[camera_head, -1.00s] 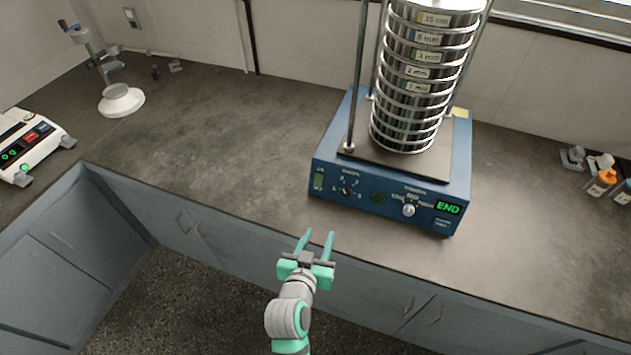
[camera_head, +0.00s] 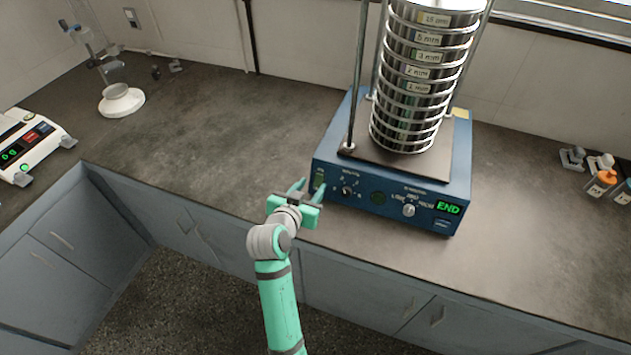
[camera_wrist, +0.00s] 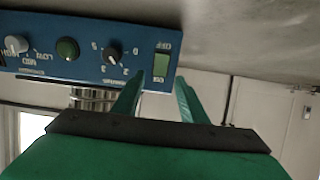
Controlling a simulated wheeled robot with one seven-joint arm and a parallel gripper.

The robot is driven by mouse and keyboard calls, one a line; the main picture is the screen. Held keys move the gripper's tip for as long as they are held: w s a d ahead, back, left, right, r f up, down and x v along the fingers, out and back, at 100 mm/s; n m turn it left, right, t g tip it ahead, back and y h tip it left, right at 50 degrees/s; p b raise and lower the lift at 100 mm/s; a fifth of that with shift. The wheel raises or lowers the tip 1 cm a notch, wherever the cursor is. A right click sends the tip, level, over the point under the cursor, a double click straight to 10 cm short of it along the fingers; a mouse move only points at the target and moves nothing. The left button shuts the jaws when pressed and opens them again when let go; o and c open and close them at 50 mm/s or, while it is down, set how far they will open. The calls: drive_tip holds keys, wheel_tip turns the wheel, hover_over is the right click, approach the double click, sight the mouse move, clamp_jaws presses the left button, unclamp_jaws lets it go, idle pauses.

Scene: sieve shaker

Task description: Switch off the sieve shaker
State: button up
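The blue sieve shaker (camera_head: 335,175) stands on the counter with a tall stack of steel sieves (camera_head: 415,85) on it. Its display (camera_head: 448,208) reads END in green. The green rocker switch (camera_wrist: 161,66), marked ON and OFF, is at the panel's left end in the head view and appears upside down in the wrist view. My gripper (camera_head: 305,187) is in front of that end of the panel, fingers pointing at the switch. In the wrist view my gripper (camera_wrist: 168,80) has its two fingers apart with nothing between them. Contact with the switch cannot be told.
A dark timer knob (camera_wrist: 112,52), a round green button (camera_wrist: 67,48) and a grey knob (camera_head: 408,210) share the panel. A scale (camera_head: 35,145) and a white-based stand (camera_head: 121,101) are at left. Small bottles (camera_head: 602,184) are at right.

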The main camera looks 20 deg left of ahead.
sight(319, 177)
drive_tip(key=shift+x, duration=2.15)
clamp_jaws()
